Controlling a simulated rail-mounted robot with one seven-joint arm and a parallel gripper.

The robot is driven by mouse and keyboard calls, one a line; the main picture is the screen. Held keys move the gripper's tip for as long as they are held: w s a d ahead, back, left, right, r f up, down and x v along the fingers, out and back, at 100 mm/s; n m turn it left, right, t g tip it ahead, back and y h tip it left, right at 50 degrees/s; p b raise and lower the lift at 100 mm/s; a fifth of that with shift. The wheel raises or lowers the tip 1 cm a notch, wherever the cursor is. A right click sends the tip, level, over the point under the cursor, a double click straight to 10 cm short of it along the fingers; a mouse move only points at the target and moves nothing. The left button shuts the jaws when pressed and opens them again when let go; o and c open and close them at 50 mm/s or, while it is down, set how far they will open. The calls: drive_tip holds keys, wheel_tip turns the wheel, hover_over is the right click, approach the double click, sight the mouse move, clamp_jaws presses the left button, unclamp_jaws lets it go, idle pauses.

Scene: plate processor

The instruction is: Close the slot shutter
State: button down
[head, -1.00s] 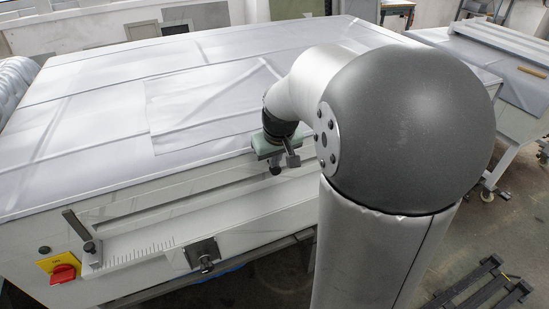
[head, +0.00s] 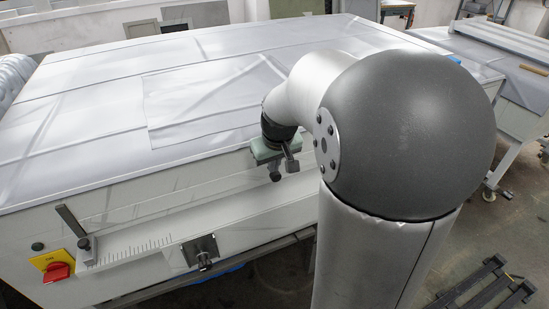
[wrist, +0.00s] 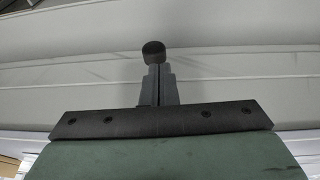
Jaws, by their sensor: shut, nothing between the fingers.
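The long pale front face of the plate processor (head: 180,215) has horizontal panel edges running along it. My gripper (head: 274,173) is in front of this face, right of its middle, with its green body above. In the wrist view my gripper (wrist: 160,70) shows its two dark fingers together, with nothing between them. A dark round knob (wrist: 154,52) appears at the fingertips, in front of the pale panels (wrist: 235,62). I cannot tell whether the fingers touch it. Which panel is the slot shutter, and how far it is open, I cannot tell.
A dark upright lever (head: 73,227) stands by a ruled scale (head: 130,248) at the left. A red switch (head: 57,271) on a yellow plate is beside it. A dark square latch (head: 201,250) sits lower on the front. A side table (head: 500,75) stands right.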

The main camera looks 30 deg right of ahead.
drive_tip(key=w+v, duration=0.1)
drive_tip(key=v, duration=1.2)
drive_tip(key=s+a+f+n+g+y, duration=0.1)
drive_tip(key=s+a+f+g, duration=0.2)
drive_tip(key=s+a+f, duration=0.9)
drive_tip(key=s+f, duration=0.2)
drive_tip(key=s, duration=0.3)
drive_tip(key=shift+a+f, duration=0.25)
drive_tip(key=shift+a, duration=0.15)
